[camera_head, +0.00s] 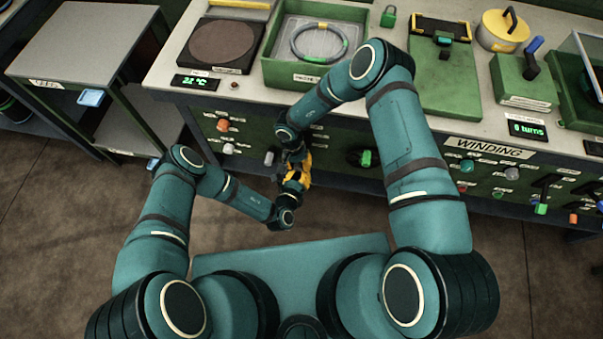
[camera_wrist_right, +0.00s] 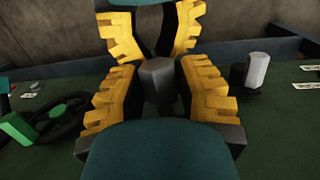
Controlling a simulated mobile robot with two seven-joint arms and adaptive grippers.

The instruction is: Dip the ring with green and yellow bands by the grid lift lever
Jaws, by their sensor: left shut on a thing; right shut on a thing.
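The ring with green and yellow bands (camera_head: 293,43) lies inside the square green basin (camera_head: 270,77) at the back of the bench in the head view. My right gripper (camera_head: 295,155) and left gripper (camera_head: 296,178) meet in front of the bench's green panel. In the right wrist view my right gripper's yellow fingers (camera_wrist_right: 158,88) are shut around a grey faceted piece (camera_wrist_right: 158,72). My left gripper's fingers (camera_wrist_right: 152,30) face them from above, closed on the same piece. Its far end is hidden. I cannot tell whether this piece is the grid lift lever.
A round dark plate (camera_head: 222,43) is left of the basin. A grey cart (camera_head: 85,45) is far left.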

